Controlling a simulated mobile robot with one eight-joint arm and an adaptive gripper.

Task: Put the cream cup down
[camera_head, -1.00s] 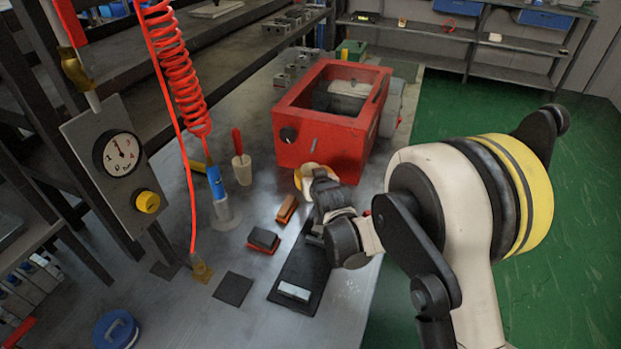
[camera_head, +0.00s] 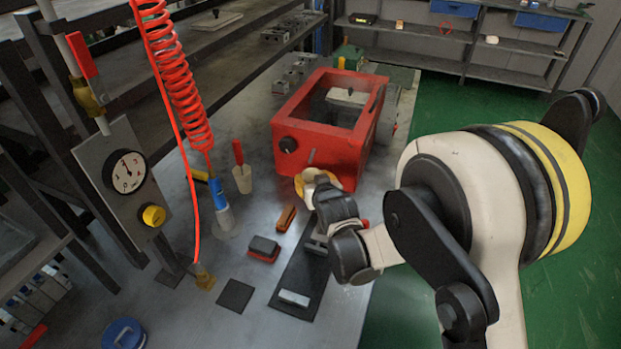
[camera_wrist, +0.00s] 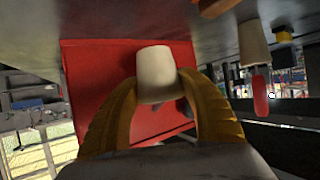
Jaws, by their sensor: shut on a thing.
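The cream cup (camera_wrist: 156,74) is held between the yellow fingers of my gripper (camera_wrist: 153,100) in the wrist view, which shows the scene upside down. My gripper is shut on the cup's sides. In the head view my gripper (camera_head: 316,184) is low over the bench, just in front of the red box (camera_head: 322,130), and the cup is mostly hidden by the fingers and wrist. I cannot tell whether the cup's base touches the bench.
Another pale cup (camera_head: 242,179) with a red-handled tool stands left of my gripper. An orange block (camera_head: 286,218), a dark-topped block (camera_head: 264,248) and a black mat (camera_head: 303,275) lie nearer. Bare bench separates them.

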